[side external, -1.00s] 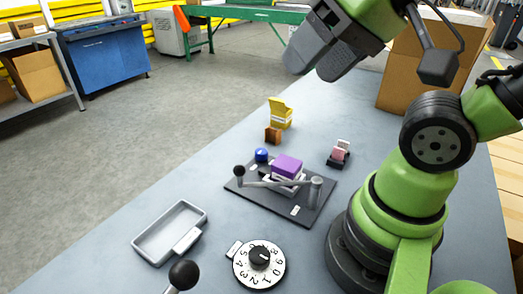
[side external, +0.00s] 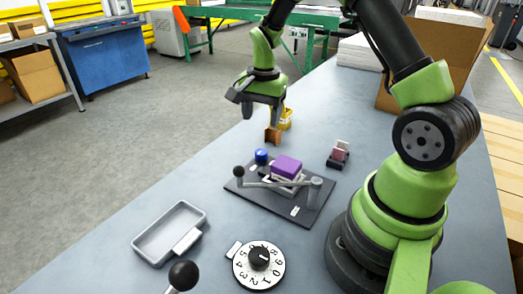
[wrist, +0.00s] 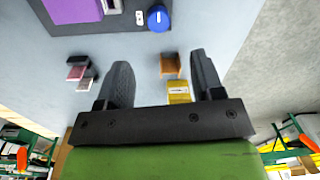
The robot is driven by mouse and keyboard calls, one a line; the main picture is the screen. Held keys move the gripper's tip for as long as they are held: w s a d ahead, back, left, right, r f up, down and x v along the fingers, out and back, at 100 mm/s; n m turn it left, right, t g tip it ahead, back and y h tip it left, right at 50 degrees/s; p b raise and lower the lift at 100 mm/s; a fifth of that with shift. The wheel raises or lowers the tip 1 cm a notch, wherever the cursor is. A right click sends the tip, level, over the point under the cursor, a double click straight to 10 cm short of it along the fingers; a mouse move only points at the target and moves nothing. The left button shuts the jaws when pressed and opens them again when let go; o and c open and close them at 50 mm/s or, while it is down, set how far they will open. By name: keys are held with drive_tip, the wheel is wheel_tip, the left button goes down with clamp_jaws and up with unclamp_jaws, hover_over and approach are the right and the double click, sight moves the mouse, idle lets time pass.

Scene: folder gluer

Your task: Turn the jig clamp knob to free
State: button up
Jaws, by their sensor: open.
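The jig is a dark plate (side external: 290,212) on the table with a purple block (side external: 288,166) and a grey lever (side external: 262,184) across it. A round blue knob (side external: 261,155) sits at the plate's far left corner; I take it as the clamp knob. In the wrist view the blue knob (wrist: 158,18) is at the top, beyond my fingertips, with a small light mark. A small label lies beside it. My gripper (side external: 262,111) is open and empty. It hangs over the far side of the table, beyond the knob and above it, not touching it.
A small brown block (side external: 273,135) and a yellow bin (side external: 285,118) stand close under my gripper. A pink-and-black item (side external: 339,154) stands right of the jig. Nearer are a grey tray (side external: 143,246), a numbered dial (side external: 243,276) and a black ball handle (side external: 183,275).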

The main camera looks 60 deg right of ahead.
sight(262, 151)
drive_tip(key=shift+d+f, duration=0.25)
drive_tip(key=shift+f, duration=0.6)
wheel_tip(262, 151, down, 9)
drive_tip(key=shift+w+f, duration=0.1)
drive_tip(key=c, duration=0.9)
